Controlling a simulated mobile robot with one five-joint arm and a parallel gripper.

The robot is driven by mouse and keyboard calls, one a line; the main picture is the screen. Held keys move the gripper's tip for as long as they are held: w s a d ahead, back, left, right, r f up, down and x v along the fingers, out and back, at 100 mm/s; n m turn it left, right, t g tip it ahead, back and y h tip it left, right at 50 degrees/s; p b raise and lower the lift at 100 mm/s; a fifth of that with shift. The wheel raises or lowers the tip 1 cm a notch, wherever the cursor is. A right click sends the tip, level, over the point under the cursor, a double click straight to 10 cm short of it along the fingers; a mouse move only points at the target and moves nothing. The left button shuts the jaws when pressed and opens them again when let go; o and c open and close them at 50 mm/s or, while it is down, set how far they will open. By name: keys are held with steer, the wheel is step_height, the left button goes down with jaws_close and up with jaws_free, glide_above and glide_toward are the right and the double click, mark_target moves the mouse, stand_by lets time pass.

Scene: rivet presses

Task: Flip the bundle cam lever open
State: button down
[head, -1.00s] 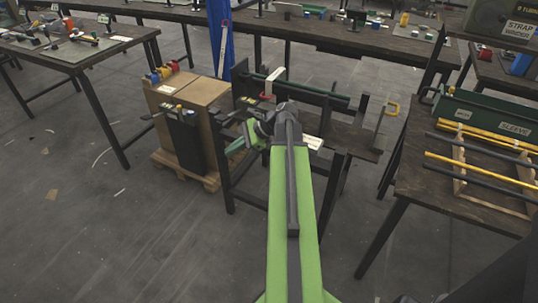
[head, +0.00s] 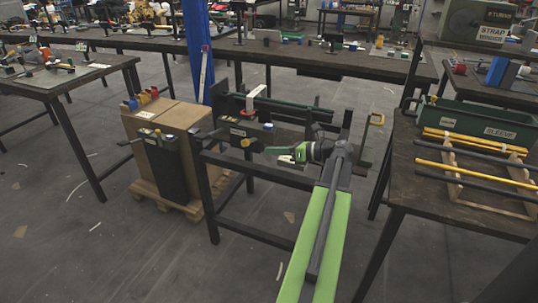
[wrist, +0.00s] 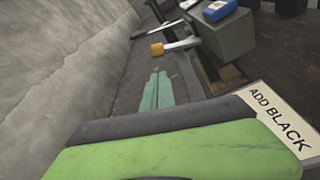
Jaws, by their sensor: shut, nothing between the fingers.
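A lever with a yellow knob (head: 246,143) stands at the front of the dark bench fixture. In the wrist view the knob (wrist: 157,49) sits at the end of a pale metal lever arm (wrist: 181,44) that runs to a grey block (wrist: 226,36). I take this as the cam lever, but no label confirms it. My gripper (head: 273,152) is just right of the knob in the head view, with its pale green fingers together and empty. In the wrist view the fingers (wrist: 157,91) lie below the knob, with a visible gap.
A blue part (wrist: 219,10) sits on the grey block. Cardboard boxes (head: 172,119) are at left. A table with rods (head: 463,172) is at right. An "ADD BLACK" label (wrist: 278,119) is close to my wrist.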

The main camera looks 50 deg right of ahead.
mark_target(250, 141)
steer(key=b+x, duration=0.1)
steer(key=x, duration=0.6)
